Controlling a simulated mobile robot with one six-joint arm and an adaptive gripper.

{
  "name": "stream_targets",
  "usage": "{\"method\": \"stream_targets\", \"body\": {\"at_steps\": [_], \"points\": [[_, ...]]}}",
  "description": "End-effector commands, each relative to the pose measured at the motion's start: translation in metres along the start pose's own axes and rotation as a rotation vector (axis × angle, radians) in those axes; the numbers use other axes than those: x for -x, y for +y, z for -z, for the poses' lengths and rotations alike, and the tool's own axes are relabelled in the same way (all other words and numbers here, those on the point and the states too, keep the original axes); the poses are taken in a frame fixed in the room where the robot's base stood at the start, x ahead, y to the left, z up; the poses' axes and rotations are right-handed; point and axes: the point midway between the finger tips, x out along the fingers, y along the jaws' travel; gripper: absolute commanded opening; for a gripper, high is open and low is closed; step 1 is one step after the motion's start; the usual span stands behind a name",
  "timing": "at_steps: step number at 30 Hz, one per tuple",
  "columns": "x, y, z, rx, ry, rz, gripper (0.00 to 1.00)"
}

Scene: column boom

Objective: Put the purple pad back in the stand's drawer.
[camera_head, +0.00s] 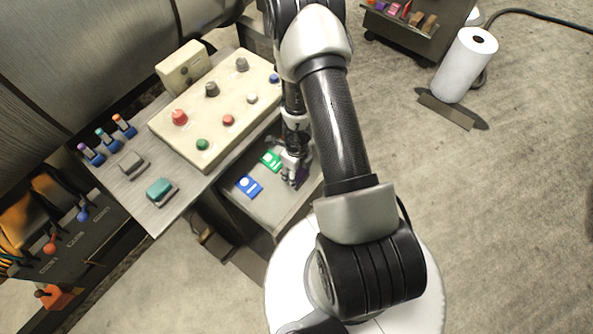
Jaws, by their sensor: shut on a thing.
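The stand's drawer (266,209) is pulled open below the control panel. A blue pad (248,186) and a green pad (271,160) lie in it side by side. My gripper (292,180) points down at the right part of the drawer, beside the green pad. It is shut on the purple pad (290,183), of which only a small dark purple bit shows; the fingers hide the rest. I cannot tell whether the pad touches the drawer's floor.
The stand's top (152,212) carries a cream control panel (215,130) with knobs and buttons, a teal block (161,191) and a grey block (133,164). A white roll (464,70) stands on the floor at upper right. The carpet at right is mostly clear.

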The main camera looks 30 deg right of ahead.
Motion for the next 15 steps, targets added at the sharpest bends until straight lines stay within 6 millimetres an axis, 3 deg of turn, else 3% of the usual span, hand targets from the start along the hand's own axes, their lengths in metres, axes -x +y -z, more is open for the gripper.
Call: {"method": "stream_targets", "body": {"at_steps": [6,7,15], "points": [[0.0000,0.0000,-0.0001,0.000,0.000,0.000,0.23],[0.0000,0.0000,-0.0001,0.000,0.000,0.000,0.51],[0.0000,-0.0001,0.0000,0.000,0.000,0.000,0.69]]}}
